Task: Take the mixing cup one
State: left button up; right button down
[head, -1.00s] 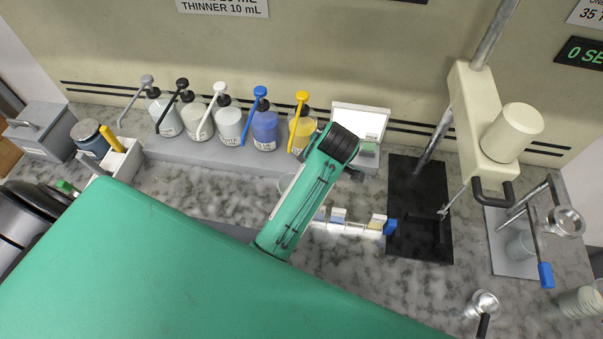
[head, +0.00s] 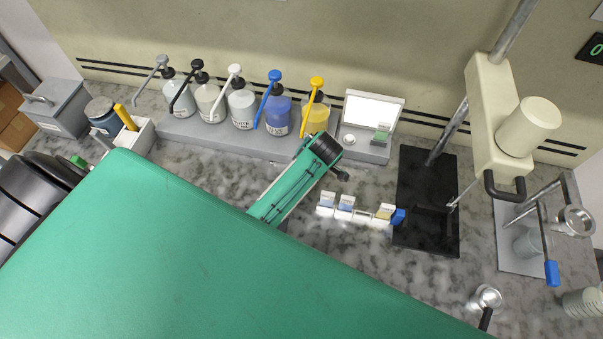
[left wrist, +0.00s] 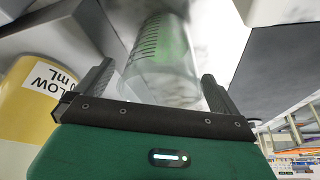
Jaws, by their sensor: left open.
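A clear graduated mixing cup (left wrist: 162,65) with a greenish tint fills the middle of the left wrist view. My left gripper (left wrist: 155,88) is open, with one dark finger on each side of the cup. I cannot tell whether either finger touches it. In the head view my green left arm (head: 293,190) reaches in front of the pump bottles and hides this cup and the fingertips. Another clear cup (head: 527,242) stands under a strainer on the right. My right gripper is not in view.
A yellow bottle (left wrist: 35,95) is close on the left in the left wrist view. In the head view, a blue bottle (head: 278,113) stands in the bottle row, a scale (head: 368,150) beside it. A small-block rack (head: 362,217) and a black press base (head: 426,205) lie to the right.

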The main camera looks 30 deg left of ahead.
pick_arm(q)
jog(key=shift+a+f, duration=0.15)
jog(key=shift+f, duration=0.2)
jog(key=shift+c, duration=0.7)
jog(key=c, duration=1)
jog(key=shift+c, duration=0.2)
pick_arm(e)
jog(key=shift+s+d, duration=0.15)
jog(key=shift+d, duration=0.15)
pick_arm(q)
jog(key=shift+r, duration=0.15)
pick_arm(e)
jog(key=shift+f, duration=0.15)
pick_arm(q)
jog(key=shift+r+b, duration=0.5)
jog(key=shift+b, duration=0.05)
jog(key=s+d+r+b, duration=0.1)
jog(key=s+d+b, duration=0.1)
jog(key=s, duration=0.6)
jog(key=s+d+r+b, duration=0.1)
jog(key=s+d+b, duration=0.1)
jog(key=s+b, duration=0.3)
jog(key=shift+s+d+r, duration=0.2)
jog(key=shift+s+d, duration=0.1)
jog(key=shift+s, duration=1.9)
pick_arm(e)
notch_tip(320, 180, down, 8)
